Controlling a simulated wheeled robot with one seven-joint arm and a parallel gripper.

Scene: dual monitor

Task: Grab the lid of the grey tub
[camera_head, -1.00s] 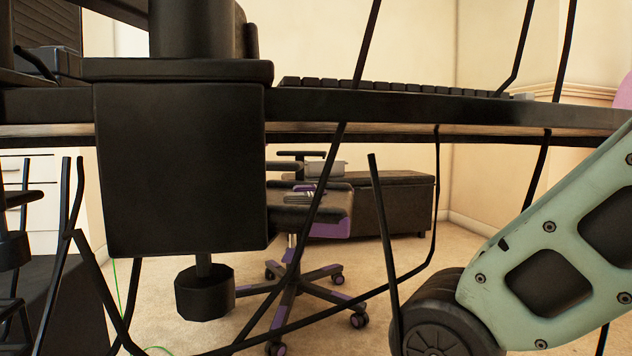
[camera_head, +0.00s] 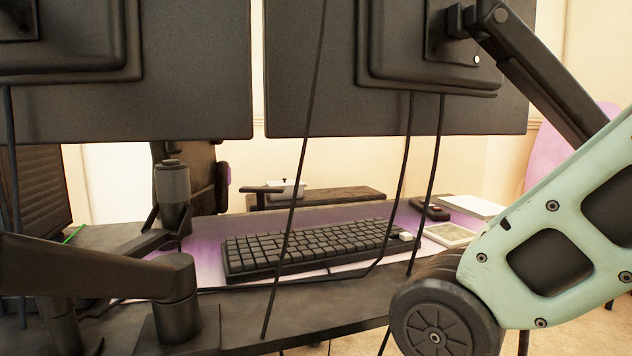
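A small grey tub (camera_head: 291,191) with a dark knob on its lid (camera_head: 285,182) stands far off, beyond the desk, on or just above a dark bench (camera_head: 345,197). It is small in the view, and thin cables hang near it. Whether the lid sits fully closed is too small to tell. My arm's pale green link (camera_head: 560,235) fills the right side, with a dark round joint at its lower end. My gripper is outside the view.
Two large monitors (camera_head: 150,85) (camera_head: 310,90) seen from behind block the upper view. Their dark stand (camera_head: 175,310), hanging cables and the desk edge (camera_head: 290,315) lie between me and the tub. A black keyboard (camera_head: 310,248) rests on a purple mat. An office chair (camera_head: 205,180) is behind the desk.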

